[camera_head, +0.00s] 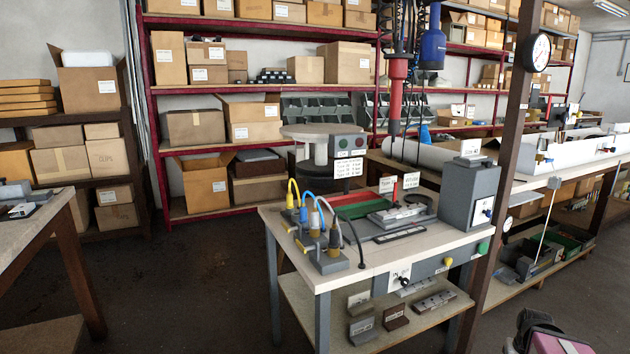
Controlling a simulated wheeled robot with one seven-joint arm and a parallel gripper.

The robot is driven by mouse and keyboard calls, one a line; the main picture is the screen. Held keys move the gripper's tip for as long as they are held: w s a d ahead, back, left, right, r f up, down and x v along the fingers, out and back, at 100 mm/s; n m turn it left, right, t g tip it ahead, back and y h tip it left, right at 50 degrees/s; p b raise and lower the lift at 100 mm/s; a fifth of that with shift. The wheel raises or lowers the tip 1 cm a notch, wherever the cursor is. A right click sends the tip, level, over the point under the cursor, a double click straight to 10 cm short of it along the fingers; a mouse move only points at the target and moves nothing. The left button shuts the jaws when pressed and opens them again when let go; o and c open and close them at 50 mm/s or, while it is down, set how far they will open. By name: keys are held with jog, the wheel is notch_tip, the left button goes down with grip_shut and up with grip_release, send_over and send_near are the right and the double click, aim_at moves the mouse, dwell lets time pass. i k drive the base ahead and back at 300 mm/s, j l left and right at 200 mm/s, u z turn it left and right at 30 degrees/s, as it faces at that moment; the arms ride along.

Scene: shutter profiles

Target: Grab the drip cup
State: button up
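I cannot pick out a drip cup with certainty in the head view. The nearest workbench (376,259) has a pale top with blue, yellow, white and black hoses on small metal fittings (322,250) at its left end. A green and red tray (362,205) lies behind them, and a grey box-shaped unit (468,192) stands at the right end. No fingertips of my gripper show. A black and pink part is cut off at the bottom right edge; I cannot tell whether it belongs to my arm.
A wooden post (511,150) rises at the bench's right. The lower shelf (376,323) holds small labelled blocks. Red shelving (230,90) with cardboard boxes stands behind. Another table (42,225) is at the left edge. Bare floor (190,290) lies between the tables.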

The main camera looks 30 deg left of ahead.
aim_at(274, 200)
jog(key=u, duration=1.8)
jog(key=i+j, duration=0.1)
jog(key=j, duration=0.4)
jog(key=i+j+z, duration=0.1)
jog(key=j, duration=0.45)
jog(key=i+j+z, duration=0.1)
jog(key=j, duration=0.4)
